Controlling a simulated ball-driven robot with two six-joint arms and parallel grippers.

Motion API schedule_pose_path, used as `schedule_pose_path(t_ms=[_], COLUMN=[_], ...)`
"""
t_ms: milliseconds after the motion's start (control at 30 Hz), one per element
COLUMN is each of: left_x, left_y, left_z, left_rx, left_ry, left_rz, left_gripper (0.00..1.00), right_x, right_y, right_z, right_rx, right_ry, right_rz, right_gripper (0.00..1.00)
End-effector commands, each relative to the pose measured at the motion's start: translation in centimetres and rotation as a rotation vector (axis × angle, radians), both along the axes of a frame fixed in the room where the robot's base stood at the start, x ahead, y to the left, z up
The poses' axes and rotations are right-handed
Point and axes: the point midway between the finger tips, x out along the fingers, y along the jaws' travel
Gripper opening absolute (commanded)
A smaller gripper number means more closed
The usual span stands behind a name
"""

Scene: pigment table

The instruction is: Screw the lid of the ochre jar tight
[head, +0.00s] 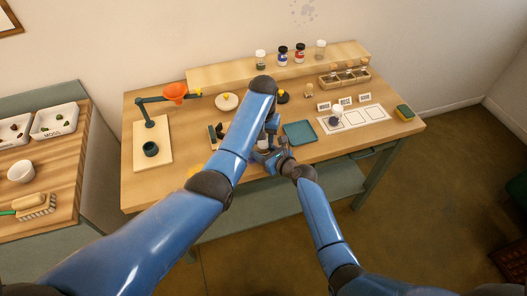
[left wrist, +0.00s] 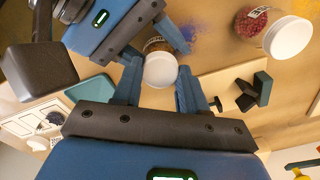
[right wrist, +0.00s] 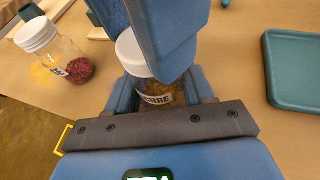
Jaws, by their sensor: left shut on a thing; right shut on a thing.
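The ochre jar (right wrist: 155,92) is glass with a white label reading part of "OCHRE" and holds ochre powder. Its white lid (right wrist: 130,50) sits on its top, and shows also in the left wrist view (left wrist: 160,71); I cannot tell how tight it is. My right gripper (right wrist: 160,90) is shut on the jar's body. My left gripper (left wrist: 158,88) is shut on the lid from above, one finger hiding part of it in the right wrist view. In the head view my left arm hides most of the jar.
A red-pigment jar (right wrist: 60,55) with a white lid stands close by. A teal tray (head: 300,132) lies right of my grippers. A black-and-teal tool (left wrist: 255,90) lies near. An orange funnel (head: 175,93) on a stand is at the left. Several jars stand on the back shelf (head: 225,77).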

Motion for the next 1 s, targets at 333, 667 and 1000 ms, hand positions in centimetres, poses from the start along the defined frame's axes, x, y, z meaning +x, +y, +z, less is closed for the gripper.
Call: schedule_pose_path(t_ms=[333,667,1000], left_x=[0.05,0.08,0.1], left_y=[0.06,0.06,0.06], left_z=[-0.04,-0.06,-0.06], left_rx=[0.001,0.001,0.001], left_ry=[0.0,0.0,-0.001], left_rz=[-0.638,-1.238,-1.364], left_gripper=[0.05,0.05,0.56], right_x=[0.01,0.0,-0.01], right_y=[-0.04,-0.05,-0.04], right_z=[-0.02,-0.03,-0.03], right_rx=[0.0,0.0,0.0], right_ry=[0.0,0.0,0.0], right_rz=[-0.001,-0.001,-0.001], right_gripper=[0.0,0.0,0.0])
